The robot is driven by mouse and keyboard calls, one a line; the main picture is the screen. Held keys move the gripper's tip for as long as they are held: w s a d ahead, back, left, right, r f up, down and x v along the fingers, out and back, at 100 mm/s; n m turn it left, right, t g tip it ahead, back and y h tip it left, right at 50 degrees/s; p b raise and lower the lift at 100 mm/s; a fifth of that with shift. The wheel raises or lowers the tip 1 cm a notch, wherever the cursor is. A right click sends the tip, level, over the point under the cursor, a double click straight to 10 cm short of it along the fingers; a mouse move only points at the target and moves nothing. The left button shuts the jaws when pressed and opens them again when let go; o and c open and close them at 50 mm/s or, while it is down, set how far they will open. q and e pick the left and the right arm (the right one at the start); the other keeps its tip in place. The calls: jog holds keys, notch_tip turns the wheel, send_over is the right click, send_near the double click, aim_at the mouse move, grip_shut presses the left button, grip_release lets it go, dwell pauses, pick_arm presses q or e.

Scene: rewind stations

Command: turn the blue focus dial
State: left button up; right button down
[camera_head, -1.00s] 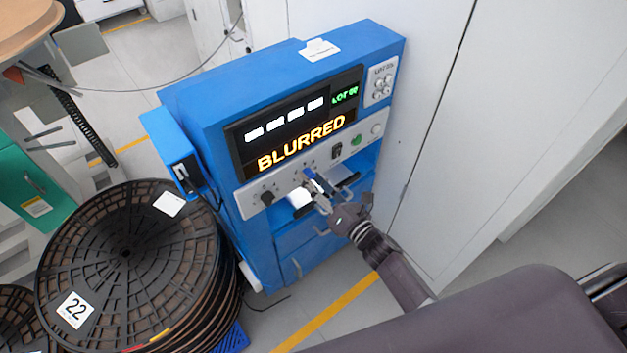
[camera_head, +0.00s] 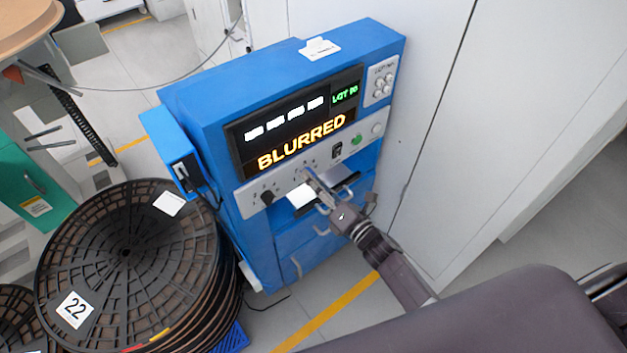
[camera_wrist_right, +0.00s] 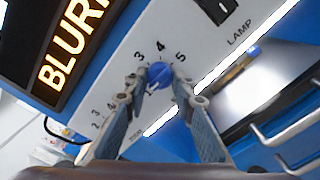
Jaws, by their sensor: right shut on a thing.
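The blue focus dial (camera_wrist_right: 160,75) sits on the grey control strip of the blue machine, with the numbers 3, 4 and 5 printed around it. My right gripper (camera_wrist_right: 158,84) has a fingertip on each side of the dial and is shut on it. In the head view the right gripper (camera_head: 312,180) reaches up to the strip from the lower right and mostly hides the dial. The display (camera_head: 301,144) above reads "BLURRED" in orange. My left gripper is not in view.
A black knob (camera_head: 267,197) sits left of the dial on the same strip. A lamp switch (camera_head: 337,150) and a green button (camera_head: 356,140) are to its right. A lit tray opening (camera_head: 301,196) lies just below. Stacked black reels (camera_head: 100,230) stand at the left.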

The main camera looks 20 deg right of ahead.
jog(key=shift+n+b, duration=0.85)
jog(key=shift+n, duration=16.55)
jog(key=c, duration=1.6)
grip_release()
jog(key=shift+d, duration=0.1)
